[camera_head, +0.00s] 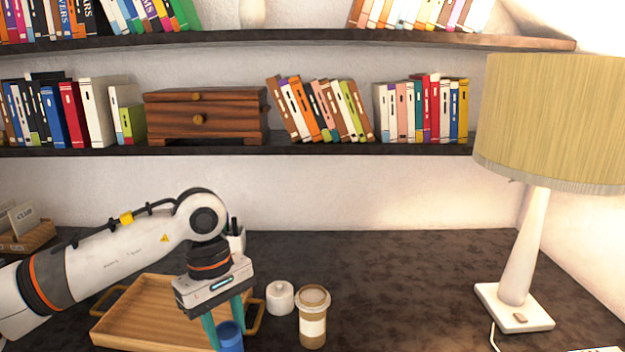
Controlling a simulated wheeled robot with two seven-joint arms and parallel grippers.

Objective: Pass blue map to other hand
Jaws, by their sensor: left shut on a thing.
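No flat map is visible. My right gripper is not in view.
A white lidded jar (280,298) and a paper coffee cup (313,318) stand close to the right of my left gripper. A lamp (515,255) stands at the right. The dark desk (410,280) between cup and lamp is clear. Shelves of books (320,108) run above.

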